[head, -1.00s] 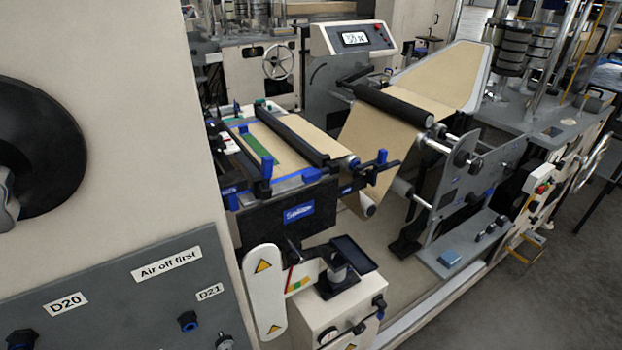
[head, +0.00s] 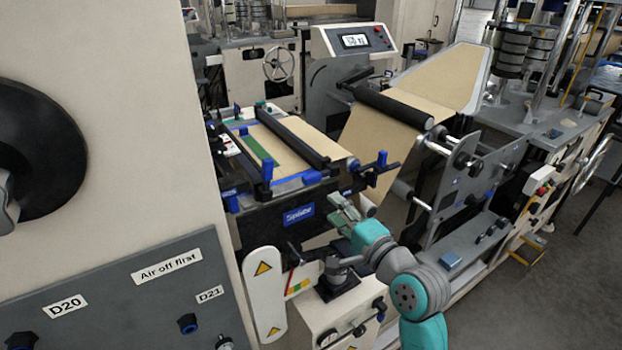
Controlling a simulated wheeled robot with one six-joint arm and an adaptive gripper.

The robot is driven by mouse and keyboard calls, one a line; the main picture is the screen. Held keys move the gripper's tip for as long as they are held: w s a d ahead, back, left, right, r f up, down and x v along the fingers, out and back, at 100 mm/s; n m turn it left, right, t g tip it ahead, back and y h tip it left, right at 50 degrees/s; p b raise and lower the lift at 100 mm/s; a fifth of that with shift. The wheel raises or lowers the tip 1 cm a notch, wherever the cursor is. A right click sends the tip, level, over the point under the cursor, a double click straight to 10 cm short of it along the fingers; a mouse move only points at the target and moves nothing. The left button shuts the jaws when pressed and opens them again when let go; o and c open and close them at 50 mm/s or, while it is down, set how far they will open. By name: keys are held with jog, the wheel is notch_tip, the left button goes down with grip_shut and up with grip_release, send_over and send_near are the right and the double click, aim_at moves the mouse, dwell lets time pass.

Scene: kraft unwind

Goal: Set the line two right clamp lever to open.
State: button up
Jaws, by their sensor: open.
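The unwind's splicing table (head: 325,193) stands in the middle of the head view, with brown kraft paper across it and two dark clamp bars. Blue-tipped posts and levers sit at the bar ends. One blue-ended dark lever (head: 383,160) is at the table's right end. I cannot tell for certain which one is the line two right clamp lever. My gripper (head: 339,209) is open, in front of the table's right front corner and below that lever. It appears empty and apart from the lever. My teal and grey arm hides part of the cabinet below.
A white guard plate (head: 264,292) stands near my arm. The kraft web (head: 378,135) and a grey side plate (head: 478,185) lie to the right. Grey floor is open at lower right.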

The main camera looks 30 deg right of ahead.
aim_at(314, 180)
jog(key=w, duration=0.3)
jog(key=w+r, duration=0.1)
jog(key=w, duration=0.7)
jog(key=shift+w+a+r, duration=0.2)
jog(key=shift+a+r, duration=0.05)
jog(key=shift+a, duration=0.15)
jog(key=shift+c, duration=0.3)
grip_shut()
